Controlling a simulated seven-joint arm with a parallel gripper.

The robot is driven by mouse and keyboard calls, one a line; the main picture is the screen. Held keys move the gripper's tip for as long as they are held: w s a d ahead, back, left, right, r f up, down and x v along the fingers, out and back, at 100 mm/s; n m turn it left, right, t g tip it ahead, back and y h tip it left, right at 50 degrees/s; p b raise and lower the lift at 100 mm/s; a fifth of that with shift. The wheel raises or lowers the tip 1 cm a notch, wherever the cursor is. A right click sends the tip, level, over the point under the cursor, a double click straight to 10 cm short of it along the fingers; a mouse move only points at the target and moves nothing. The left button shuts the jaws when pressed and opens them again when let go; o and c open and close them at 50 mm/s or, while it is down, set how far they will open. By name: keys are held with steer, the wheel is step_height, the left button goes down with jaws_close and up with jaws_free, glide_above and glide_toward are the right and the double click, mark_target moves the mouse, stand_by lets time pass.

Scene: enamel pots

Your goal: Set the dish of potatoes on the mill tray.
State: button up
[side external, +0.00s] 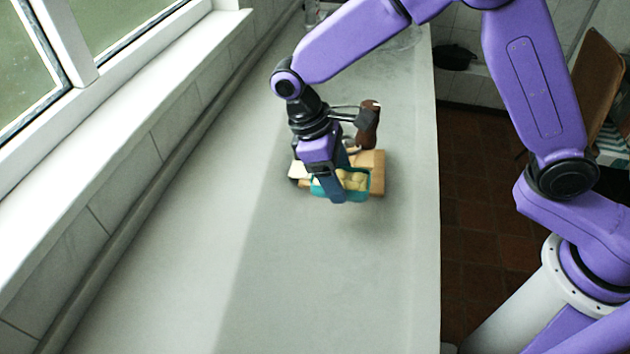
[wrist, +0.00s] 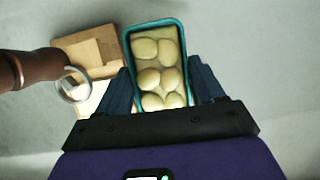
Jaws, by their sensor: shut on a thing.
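The teal rectangular dish (side external: 362,194) holds several pale potatoes (side external: 354,179). In the wrist view the dish (wrist: 185,48) sits between the two fingers of my gripper (wrist: 162,88). My gripper (side external: 337,190) is shut on the dish, which seems to be off the counter, with a shadow below it. The wooden tray (side external: 377,165) is just behind the dish and partly hidden by it. In the wrist view the tray (wrist: 85,48) is left of the dish. A brown mill (side external: 369,128) stands upright at the tray; its body (wrist: 18,71) also shows in the wrist view.
A pale ring (wrist: 72,84) shows beside the mill. A whitish item (side external: 297,170) is partly hidden behind my gripper. The grey counter (side external: 330,280) is clear in front, with its edge on the right and a window sill (side external: 110,110) on the left.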

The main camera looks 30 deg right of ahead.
steer(key=s+d+r, duration=0.2)
steer(key=s, duration=0.1)
steer(key=s+d, duration=0.1)
steer(key=s, duration=0.1)
steer(key=shift+s+d+r, duration=0.1)
steer(key=shift+d+r, duration=0.15)
steer(key=shift+r, duration=0.15)
step_height(320, 180, up, 6)
steer(key=f, duration=0.1)
steer(key=w+d+m+y, duration=0.1)
steer(key=w+m+y, duration=0.1)
steer(key=w+m, duration=0.3)
steer(key=w+d+m+y, duration=0.1)
steer(key=w+m+y, duration=0.1)
steer(key=w+m, duration=0.4)
steer(key=w+d+m+y, duration=0.1)
steer(key=w+m+y, duration=0.1)
steer(key=w+m, duration=0.4)
steer(key=shift+w+d+r, duration=0.1)
steer(key=shift+w+d, duration=0.05)
steer(key=shift+w, duration=0.4)
steer(key=shift+w+d+r, duration=0.1)
steer(key=shift+w+d, duration=0.05)
steer(key=shift+w, duration=0.4)
step_height(320, 180, down, 10)
steer(key=shift+w+d+m, duration=0.15)
steer(key=shift+w+m, duration=0.1)
steer(key=shift+m, duration=0.15)
steer(key=shift+f, duration=2.55)
steer(key=shift+f, duration=0.6)
